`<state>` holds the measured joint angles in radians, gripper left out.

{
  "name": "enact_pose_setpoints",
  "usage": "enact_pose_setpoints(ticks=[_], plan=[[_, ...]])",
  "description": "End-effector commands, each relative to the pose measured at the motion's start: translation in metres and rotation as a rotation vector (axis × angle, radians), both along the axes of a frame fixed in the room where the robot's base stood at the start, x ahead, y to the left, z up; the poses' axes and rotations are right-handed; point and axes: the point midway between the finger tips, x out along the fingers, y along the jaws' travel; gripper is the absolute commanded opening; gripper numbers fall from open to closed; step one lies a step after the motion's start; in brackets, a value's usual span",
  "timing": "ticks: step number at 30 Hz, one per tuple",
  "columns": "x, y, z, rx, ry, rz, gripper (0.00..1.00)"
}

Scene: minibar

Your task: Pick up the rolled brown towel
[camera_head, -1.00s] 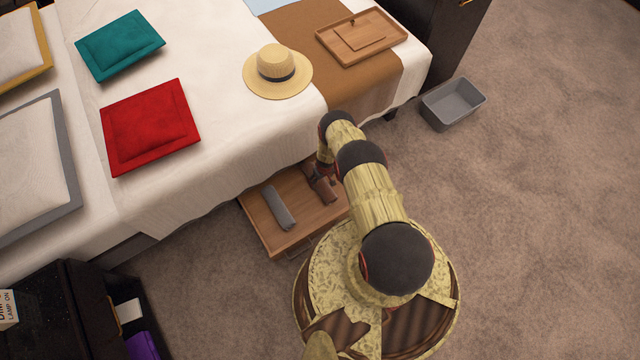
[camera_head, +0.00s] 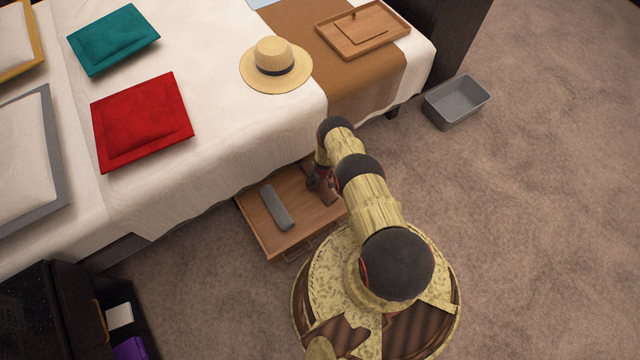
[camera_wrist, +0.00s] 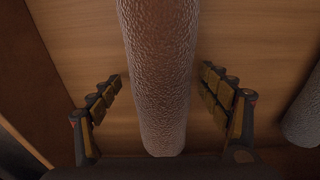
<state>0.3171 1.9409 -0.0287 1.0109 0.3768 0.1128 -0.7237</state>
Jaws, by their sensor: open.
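The rolled brown towel (camera_wrist: 160,110) fills the middle of the wrist view, lengthwise between my fingers. It lies on the wooden bottom of an open drawer (camera_head: 262,228) under the bed. My gripper (camera_wrist: 162,80) is open, with one finger on each side of the towel. A gap of bare wood shows between each finger and the towel. In the head view my gripper and arm cover most of the towel, so its exact outline there cannot be told.
A rolled grey towel (camera_head: 277,207) lies in the drawer; its edge shows in the wrist view (camera_wrist: 303,115). The bed (camera_head: 215,130) overhangs the drawer's back. A straw hat (camera_head: 275,65) and red cushion (camera_head: 142,120) lie on it. A grey bin (camera_head: 456,101) stands on open carpet.

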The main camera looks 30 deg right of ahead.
Motion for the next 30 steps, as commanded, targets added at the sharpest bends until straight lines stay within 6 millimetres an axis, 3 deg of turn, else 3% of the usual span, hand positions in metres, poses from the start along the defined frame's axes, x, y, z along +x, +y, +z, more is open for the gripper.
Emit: enact_pose_setpoints(ticks=[5,30], plan=[[0.0001,0.0000,0.0007,0.000,0.000,0.000,0.73],[-0.0001,0.0000,0.0005,0.000,0.000,0.000,0.26]])
